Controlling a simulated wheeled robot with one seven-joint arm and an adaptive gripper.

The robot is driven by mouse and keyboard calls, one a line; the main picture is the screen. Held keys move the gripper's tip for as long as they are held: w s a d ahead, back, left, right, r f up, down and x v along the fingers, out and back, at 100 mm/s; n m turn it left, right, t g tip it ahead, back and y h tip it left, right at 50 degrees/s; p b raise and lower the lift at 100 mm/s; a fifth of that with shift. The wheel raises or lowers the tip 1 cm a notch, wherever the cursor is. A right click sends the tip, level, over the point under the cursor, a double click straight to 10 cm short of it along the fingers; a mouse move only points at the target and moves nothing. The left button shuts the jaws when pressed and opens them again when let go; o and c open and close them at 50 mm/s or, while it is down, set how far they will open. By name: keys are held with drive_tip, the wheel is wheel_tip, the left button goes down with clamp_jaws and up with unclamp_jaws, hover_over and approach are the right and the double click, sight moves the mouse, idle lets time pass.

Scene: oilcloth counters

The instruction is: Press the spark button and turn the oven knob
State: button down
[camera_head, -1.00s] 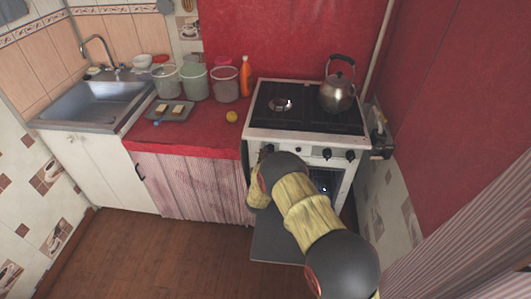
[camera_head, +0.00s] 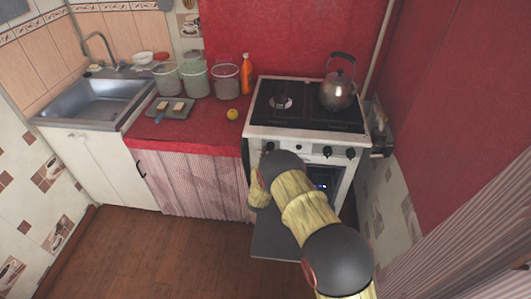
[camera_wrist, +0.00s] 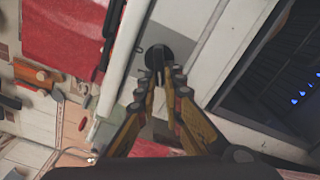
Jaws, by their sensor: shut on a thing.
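In the wrist view my gripper (camera_wrist: 159,78) is shut on a round black knob (camera_wrist: 158,54) on the stove's white front panel. In the head view the stove (camera_head: 298,135) stands at the right of the counter; my arm hides the gripper and the held knob. Other dark knobs (camera_head: 350,154) show on the panel's right side. The oven opening (camera_head: 322,184) is partly hidden behind my arm. Blue points of light (camera_wrist: 303,97) glow inside it in the wrist view. I cannot make out the spark button.
A metal kettle (camera_head: 338,95) stands on the stove top's right side. The red counter (camera_head: 200,137) holds several buckets, an orange bottle (camera_head: 246,74), a yellow ball-like thing (camera_head: 232,114) and a grey tray (camera_head: 157,113). A sink (camera_head: 95,100) is at left. The wooden floor (camera_head: 165,250) is clear.

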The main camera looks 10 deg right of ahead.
drive_tip(key=shift+f+n, duration=0.2)
drive_tip(key=shift+n, duration=0.1)
idle(0.4)
drive_tip(key=c, duration=2)
unclamp_jaws()
drive_tip(key=shift+c, duration=0.2)
drive_tip(key=shift+o, duration=0.6)
drive_tip(key=shift+r, duration=0.1)
drive_tip(key=shift+s, duration=0.1)
drive_tip(key=v, duration=1.1)
drive_tip(key=shift+s+a, duration=0.2)
drive_tip(key=shift+s, duration=0.15)
